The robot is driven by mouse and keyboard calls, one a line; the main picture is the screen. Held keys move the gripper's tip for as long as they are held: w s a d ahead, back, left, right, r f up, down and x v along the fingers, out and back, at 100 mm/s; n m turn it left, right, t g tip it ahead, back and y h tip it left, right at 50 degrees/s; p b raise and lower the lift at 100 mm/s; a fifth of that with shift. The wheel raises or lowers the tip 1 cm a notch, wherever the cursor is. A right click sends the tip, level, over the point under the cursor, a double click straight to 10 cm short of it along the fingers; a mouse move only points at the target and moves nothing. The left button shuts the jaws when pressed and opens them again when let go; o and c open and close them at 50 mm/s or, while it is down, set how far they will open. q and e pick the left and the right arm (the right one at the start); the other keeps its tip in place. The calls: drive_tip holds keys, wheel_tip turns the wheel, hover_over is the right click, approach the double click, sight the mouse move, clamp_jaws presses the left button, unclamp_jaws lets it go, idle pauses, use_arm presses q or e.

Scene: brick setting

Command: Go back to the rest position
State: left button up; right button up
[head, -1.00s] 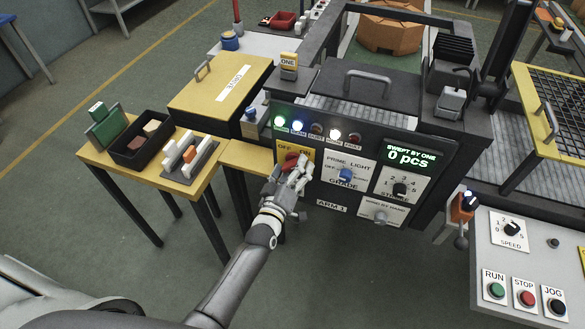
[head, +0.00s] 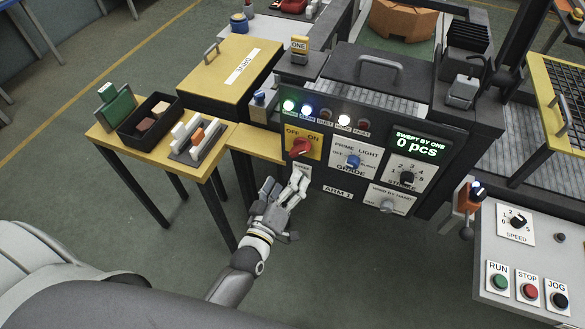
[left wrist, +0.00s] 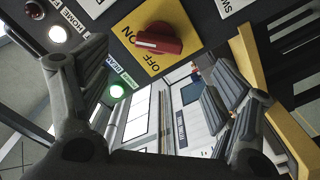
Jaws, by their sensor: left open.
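My left gripper (head: 283,188) is open and empty, just in front of the lower left part of the black control panel (head: 330,174). A red rotary switch (head: 300,147) on a yellow OFF/ON plate sits above the fingertips, clear of them. In the left wrist view the red switch (left wrist: 160,43) shows beyond the spread fingers (left wrist: 165,90), apart from them. My right gripper is not in view.
A blue knob (head: 352,161) and a display (head: 416,144) reading 0 pcs are on the panel. A yellow side table (head: 222,133) at left carries a black bin (head: 124,136). A RUN/STOP/JOG console (head: 512,238) stands at right. Open floor lies below the panel.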

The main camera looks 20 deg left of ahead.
use_arm(q)
drive_tip(key=shift+s, duration=0.85)
drive_tip(key=s+f+m+g+h+b, duration=0.1)
drive_tip(key=s+f+m+g, duration=0.4)
drive_tip(key=f, duration=1)
drive_tip(key=s+f+m+g, duration=0.1)
drive_tip(key=s+f+g, duration=0.3)
drive_tip(key=s+f, duration=0.75)
drive_tip(key=s+a+f+m+g, duration=0.2)
drive_tip(key=s+a+f+g, duration=0.1)
drive_tip(key=s+f, duration=0.6)
drive_tip(key=s+a+f+m+g+y+b, duration=0.1)
drive_tip(key=s+a+f+m+g, duration=0.1)
drive_tip(key=s+f+g, duration=0.3)
drive_tip(key=s+a+f, duration=0.1)
drive_tip(key=s+f, duration=0.3)
drive_tip(key=s, duration=0.4)
drive_tip(key=shift+f+m+y, duration=0.3)
drive_tip(key=shift+f+m, duration=0.05)
drive_tip(key=shift+m, duration=0.05)
